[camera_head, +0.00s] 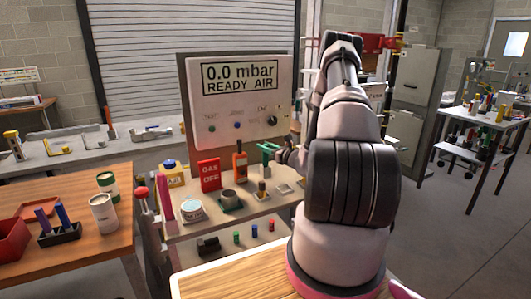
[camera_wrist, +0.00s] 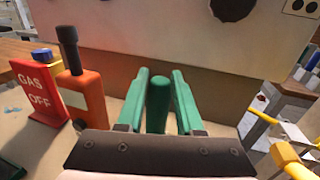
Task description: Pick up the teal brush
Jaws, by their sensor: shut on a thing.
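The teal brush shows in the wrist view as a dark green round handle (camera_wrist: 158,105) between the two green fingers of my gripper (camera_wrist: 160,74). My gripper is shut on it. In the head view my gripper (camera_head: 271,147) is above the small bench, right of the orange bottle, and a green upright part of the brush (camera_head: 265,158) shows at its fingers. The brush's lower end is hidden in the wrist view, and I cannot tell whether it touches the bench.
An orange bottle with a black top (camera_wrist: 83,98) and a red GAS OFF sign (camera_wrist: 40,90) stand close on the left. A panel reading READY AIR (camera_head: 240,95) rises behind.

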